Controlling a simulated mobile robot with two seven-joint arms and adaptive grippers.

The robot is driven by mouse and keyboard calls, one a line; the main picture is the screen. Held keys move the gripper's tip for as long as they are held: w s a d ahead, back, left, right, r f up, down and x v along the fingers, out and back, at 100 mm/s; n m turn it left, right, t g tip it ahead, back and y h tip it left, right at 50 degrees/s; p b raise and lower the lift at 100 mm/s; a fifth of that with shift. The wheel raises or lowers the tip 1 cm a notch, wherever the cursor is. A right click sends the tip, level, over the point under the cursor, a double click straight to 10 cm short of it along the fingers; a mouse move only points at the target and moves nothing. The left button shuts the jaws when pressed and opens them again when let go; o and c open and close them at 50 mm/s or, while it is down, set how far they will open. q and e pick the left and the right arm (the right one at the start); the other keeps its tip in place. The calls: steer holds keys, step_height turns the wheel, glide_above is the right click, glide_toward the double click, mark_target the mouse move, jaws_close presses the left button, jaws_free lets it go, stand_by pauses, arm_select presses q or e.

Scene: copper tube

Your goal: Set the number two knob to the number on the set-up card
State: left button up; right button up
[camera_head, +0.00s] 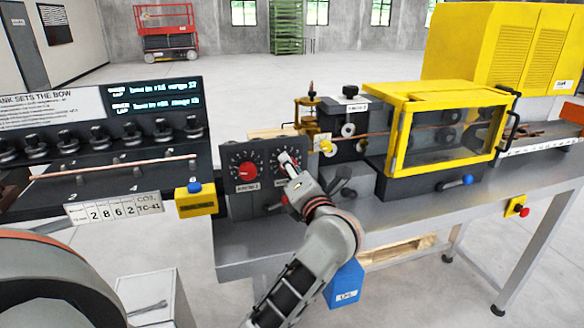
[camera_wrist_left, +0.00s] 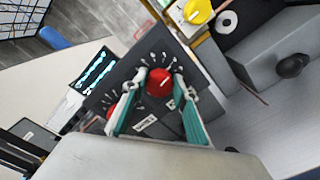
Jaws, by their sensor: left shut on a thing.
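Two dials sit on a black panel (camera_head: 238,208). The left red knob (camera_head: 247,170) is free, with its white pointer line showing. My left gripper (camera_head: 287,160) is at the right dial, and its fingers largely hide that knob in the head view. In the left wrist view, the gripper (camera_wrist_left: 160,92) is shut around a red knob (camera_wrist_left: 159,82), and a white line shows on its face. The other red knob (camera_wrist_left: 112,112) is partly hidden behind a finger. A white card (camera_head: 113,210) reads 2 8 6 2, with CO3 and TC-41 at its right. My right gripper is out of view.
A yellow box with a blue button (camera_head: 195,199) stands left of the panel. Black levers (camera_head: 343,180) are close to the gripper's right. A yellow-framed guard (camera_head: 445,128) covers the machine further right. A copper tube (camera_head: 115,169) lies across the left board.

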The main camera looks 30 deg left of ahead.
arm_select(q)
steer(key=o, duration=1.1)
steer(key=shift+a, duration=0.1)
steer(key=v, duration=0.7)
steer(key=shift+s+d, duration=0.15)
steer(key=shift+d, duration=0.1)
